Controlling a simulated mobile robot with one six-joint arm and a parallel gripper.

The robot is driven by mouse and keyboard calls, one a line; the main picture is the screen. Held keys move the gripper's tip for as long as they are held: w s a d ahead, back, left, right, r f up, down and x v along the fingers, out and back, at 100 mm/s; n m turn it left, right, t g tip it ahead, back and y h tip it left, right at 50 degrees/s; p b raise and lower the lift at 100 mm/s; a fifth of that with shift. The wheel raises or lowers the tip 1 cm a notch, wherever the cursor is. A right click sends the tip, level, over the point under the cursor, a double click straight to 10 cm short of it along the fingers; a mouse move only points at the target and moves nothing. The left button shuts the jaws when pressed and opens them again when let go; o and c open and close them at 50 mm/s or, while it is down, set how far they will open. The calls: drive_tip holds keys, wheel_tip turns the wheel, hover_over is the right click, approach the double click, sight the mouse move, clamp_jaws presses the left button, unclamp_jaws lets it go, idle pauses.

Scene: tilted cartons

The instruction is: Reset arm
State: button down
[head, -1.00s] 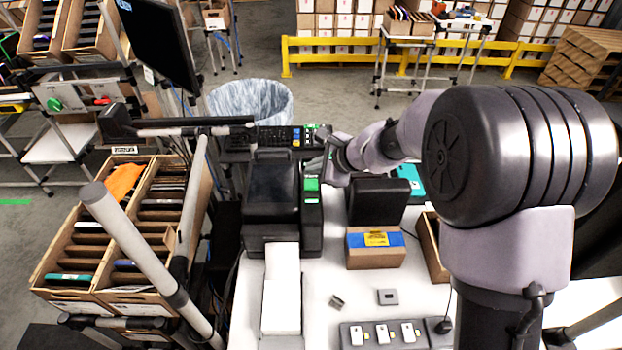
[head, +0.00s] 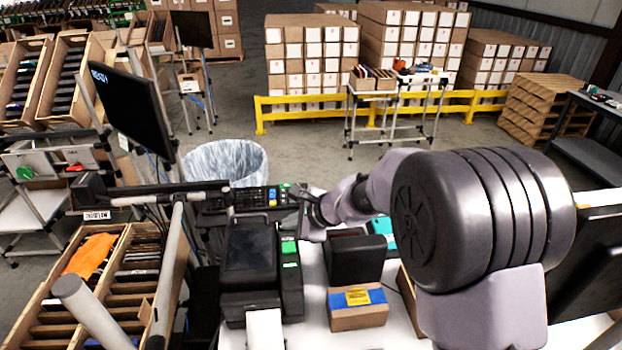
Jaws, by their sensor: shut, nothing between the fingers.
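My arm reaches from the lower right over the white table (head: 312,335) toward the middle of the head view. My gripper (head: 302,222) is at its far end, small and partly hidden by the wrist, beside the green-lit right side of a black printer (head: 250,265). Its fingers look closed and hold nothing. I cannot tell whether it touches the printer.
A small cardboard box with blue tape (head: 357,308) and a black device (head: 355,258) stand right of the printer. A monitor (head: 130,105) and tilted cartons (head: 95,295) are at left. A bin (head: 226,165) and yellow rail (head: 330,115) are behind.

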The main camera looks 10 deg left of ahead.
drive_tip(key=s+d+r+n+h+b, duration=0.1)
drive_tip(key=s+d+r+n+b, duration=0.25)
drive_tip(key=s+d, duration=0.35)
drive_tip(key=s+d+r+n+h+b, duration=0.1)
drive_tip(key=s+d+r+n+b, duration=0.3)
drive_tip(key=s, duration=0.5)
drive_tip(key=s+d+f+n+h+b, duration=0.1)
drive_tip(key=s+d+f+n, duration=0.1)
drive_tip(key=s+d, duration=0.4)
drive_tip(key=s+d+f+n+h+b, duration=0.1)
drive_tip(key=s+d+f+n+h, duration=0.1)
drive_tip(key=s+d, duration=0.4)
drive_tip(key=s+f, duration=0.1)
drive_tip(key=s, duration=0.2)
drive_tip(key=shift+s+f+t+h+b, duration=0.15)
drive_tip(key=shift+f+t+h+b, duration=0.15)
